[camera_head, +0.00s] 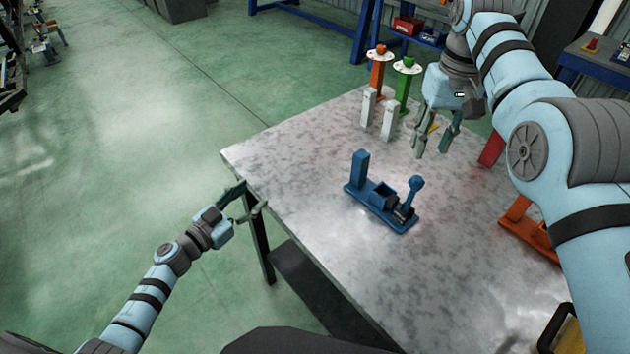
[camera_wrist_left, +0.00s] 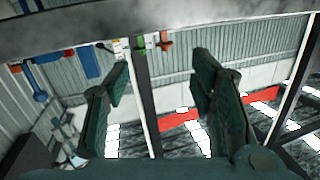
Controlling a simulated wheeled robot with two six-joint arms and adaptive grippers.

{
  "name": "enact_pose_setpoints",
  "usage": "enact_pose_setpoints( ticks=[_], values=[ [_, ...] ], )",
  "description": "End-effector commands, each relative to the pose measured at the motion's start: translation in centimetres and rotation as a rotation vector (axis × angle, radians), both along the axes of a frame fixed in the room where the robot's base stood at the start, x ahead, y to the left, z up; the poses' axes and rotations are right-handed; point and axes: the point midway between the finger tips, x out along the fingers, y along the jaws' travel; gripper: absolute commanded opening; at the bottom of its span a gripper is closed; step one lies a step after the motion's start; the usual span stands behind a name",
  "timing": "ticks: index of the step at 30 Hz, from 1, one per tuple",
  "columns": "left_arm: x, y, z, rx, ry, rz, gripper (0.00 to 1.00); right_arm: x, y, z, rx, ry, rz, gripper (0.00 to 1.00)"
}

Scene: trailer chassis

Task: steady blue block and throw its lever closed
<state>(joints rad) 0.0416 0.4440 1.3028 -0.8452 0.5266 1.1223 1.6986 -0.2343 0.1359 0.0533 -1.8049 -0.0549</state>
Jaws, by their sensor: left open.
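The blue block (camera_head: 378,205) sits on the metal table, with a fixed post at its left end. Its lever (camera_head: 412,192), with a round knob, stands roughly upright at the right end. The upside-down left wrist view shows the block's post (camera_wrist_left: 86,62) and lever (camera_wrist_left: 38,84) beyond the fingers. My left gripper (camera_head: 252,198) is open and empty at the table's left edge, well apart from the block. Its spread fingers also frame the left wrist view (camera_wrist_left: 158,85). My right gripper (camera_head: 435,145) is open above the table, behind and right of the block, touching neither block nor lever.
Orange (camera_head: 377,72) and green (camera_head: 404,85) posts with round white tops stand at the back of the table (camera_head: 300,165), with two white blocks (camera_head: 389,122) in front. An orange fixture (camera_head: 528,228) lies at the right. The tabletop left of the blue block is clear.

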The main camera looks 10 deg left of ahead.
Motion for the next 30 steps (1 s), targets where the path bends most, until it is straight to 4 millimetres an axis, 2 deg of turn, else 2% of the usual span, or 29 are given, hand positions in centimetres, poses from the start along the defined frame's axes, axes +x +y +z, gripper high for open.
enact_pose_setpoints(
  ticks=[1,3,6,7,9,14,17,24,30],
  values=[
    [0.5,-3.9,1.6,-0.036,-0.015,-0.071,0.50,0.0,0.0,0.0,0.000,0.001,0.000,0.33],
    [1.0,-8.7,3.5,-0.074,-0.013,-0.145,0.50,0.0,0.0,0.0,0.000,0.001,0.000,0.33],
    [1.5,-13.4,6.1,-0.102,-0.004,-0.207,0.50,0.0,0.0,0.0,0.000,0.001,0.000,0.33],
    [1.6,-14.3,6.7,-0.107,0.001,-0.215,0.50,0.0,0.0,0.0,0.000,0.001,0.000,0.33],
    [1.8,-15.6,7.7,-0.116,0.008,-0.222,0.50,0.0,0.0,0.0,0.000,0.000,0.000,0.33],
    [2.9,-17.0,8.2,-0.122,0.017,-0.222,0.50,0.0,0.0,0.0,0.000,0.000,0.001,0.33],
    [4.5,-18.2,8.3,-0.122,0.017,-0.223,0.50,0.0,0.0,0.0,0.000,0.000,0.001,0.33],
    [10.0,-22.0,8.2,-0.122,0.020,-0.224,0.50,0.0,0.0,0.0,0.000,0.001,0.000,0.33],
    [13.1,-24.1,8.1,-0.122,0.020,-0.223,0.50,0.0,0.0,0.0,0.000,0.000,0.000,0.33]
  ],
)
